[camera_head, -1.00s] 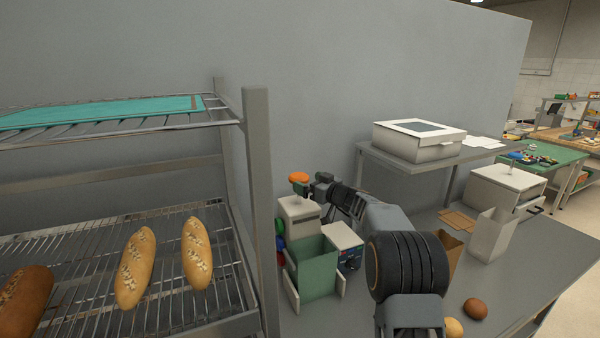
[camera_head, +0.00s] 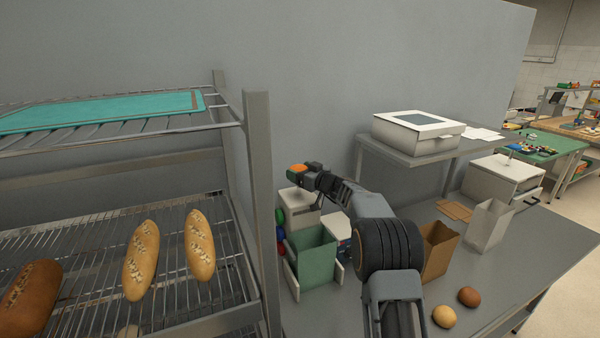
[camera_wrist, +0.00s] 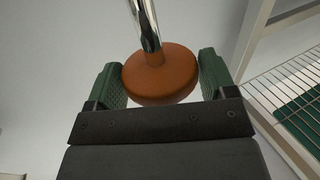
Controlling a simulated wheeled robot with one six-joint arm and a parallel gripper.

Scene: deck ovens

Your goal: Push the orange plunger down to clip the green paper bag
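The orange plunger (camera_head: 297,169) is a round knob above a white box (camera_head: 299,207) at the back left of the counter. The green paper bag (camera_head: 317,262) stands open-topped in front of that box, between white side plates. My gripper (camera_head: 300,168) is at the knob. In the wrist view, the knob (camera_wrist: 160,76) lies between the two green fingers (camera_wrist: 162,78), with its shiny metal rod running upward in the picture. The fingers are wide apart, close to the knob's sides. Whether they touch it is hard to tell. My arm hides part of the box.
A wire rack (camera_head: 262,210) with loaves stands close on the left. Red, blue and green round items sit beside the white box. A scale-like box sits on the shelf.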

